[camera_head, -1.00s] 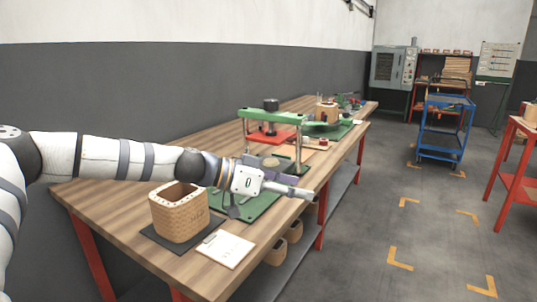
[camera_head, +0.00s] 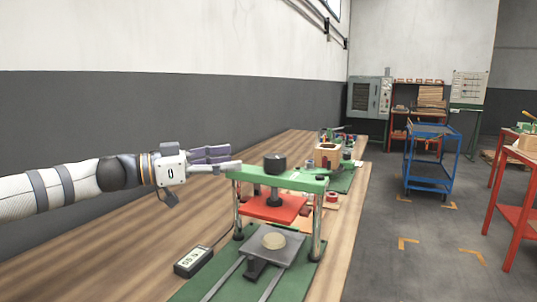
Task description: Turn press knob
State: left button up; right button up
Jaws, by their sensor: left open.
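The press stands on the workbench near the middle of the view, with a green crossbar (camera_head: 300,182) on silver posts. Its black round knob (camera_head: 275,163) sits on top of the crossbar. My right gripper is out of view.
A small digital display box (camera_head: 193,261) lies left of the press, with a cable. More fixtures and a coil (camera_head: 327,155) stand farther along the wooden bench (camera_head: 120,265). A blue cart (camera_head: 432,160) and a red table (camera_head: 516,215) are on the right; the floor between is clear.

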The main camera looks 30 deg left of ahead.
aim_at(275, 156)
pick_arm(q)
jog(key=w+d, duration=0.1)
jog(key=w+d+f+b, duration=0.1)
jog(key=w+d, duration=0.1)
jog(key=shift+d, duration=0.2)
jog(key=x, duration=0.7)
jog(key=shift+a+r+b, duration=0.1)
jog(key=shift+r+b, duration=0.2)
jog(key=shift+r, duration=0.1)
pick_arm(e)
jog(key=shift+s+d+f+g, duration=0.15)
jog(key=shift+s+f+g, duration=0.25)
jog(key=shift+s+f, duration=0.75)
pick_arm(q)
jog(key=shift+c, duration=0.2)
jog(key=c, duration=1.1)
